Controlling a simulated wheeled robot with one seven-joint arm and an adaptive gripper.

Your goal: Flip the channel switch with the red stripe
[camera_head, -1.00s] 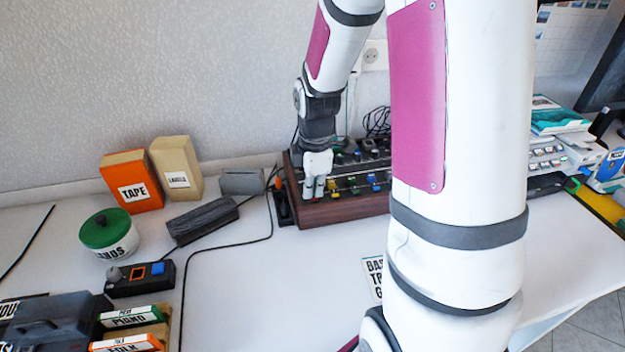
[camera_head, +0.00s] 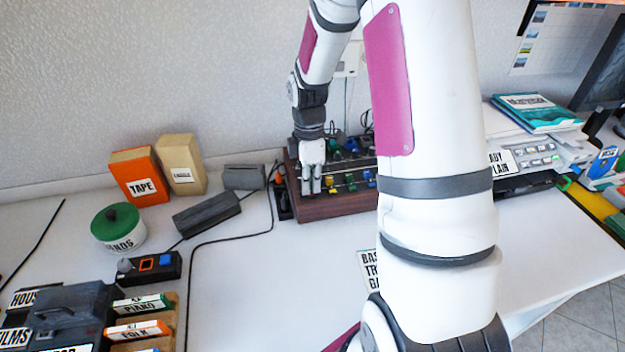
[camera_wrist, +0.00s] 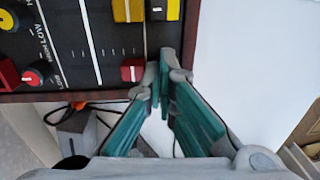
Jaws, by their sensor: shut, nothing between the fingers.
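The mixer (camera_head: 335,207) is a dark panel in a brown wooden case, at the back of the table in the head view. In the wrist view its panel (camera_wrist: 75,50) carries a red fader cap (camera_wrist: 132,70), a yellow cap (camera_wrist: 128,10) and a black piece with a yellow stripe (camera_wrist: 160,10). I cannot make out a switch with a red stripe; my fingers hide part of the panel. My gripper (camera_head: 311,190) is shut and empty at the mixer's near left edge. Its fingertips (camera_wrist: 165,72) are just right of the red cap; contact is unclear.
A red knob (camera_wrist: 30,75) sits left on the panel. Left of the mixer are a dark grey block (camera_head: 206,214), an orange TAPE box (camera_head: 140,178) and a green-lidded pot (camera_head: 118,228).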

